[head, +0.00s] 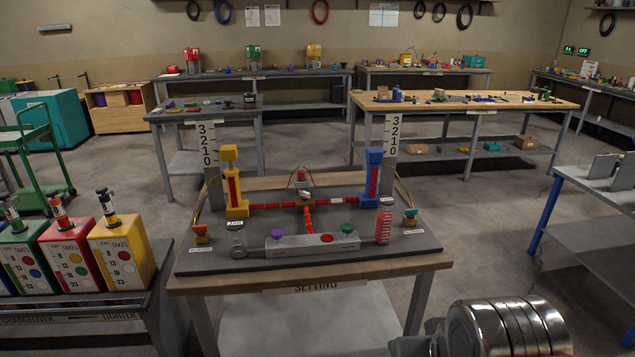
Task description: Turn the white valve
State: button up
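A small whitish valve handle (305,195), likely the white valve, sits at the middle of the red pipe (275,206) on the setting table. The pipe runs between a yellow column (235,190) on the left and a blue column (373,178) on the right. A red branch (309,220) comes forward from the middle. The handle is too small to tell its exact angle. My gripper's fingers are not visible. A shiny metal part of my arm shows at the bottom right, apart from the table.
A grey panel (312,245) at the table's front bears a purple knob (277,234), a red button (326,238) and a green knob (347,229). Scales stand behind the columns. Green, red and yellow (122,250) canisters stand at left. A grey bench (595,190) is at right. Floor between is clear.

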aim_at(306, 196)
jog(key=u, duration=0.1)
jog(key=i, duration=0.7)
jog(key=u, duration=0.7)
jog(key=i, duration=0.8)
jog(key=u, duration=0.55)
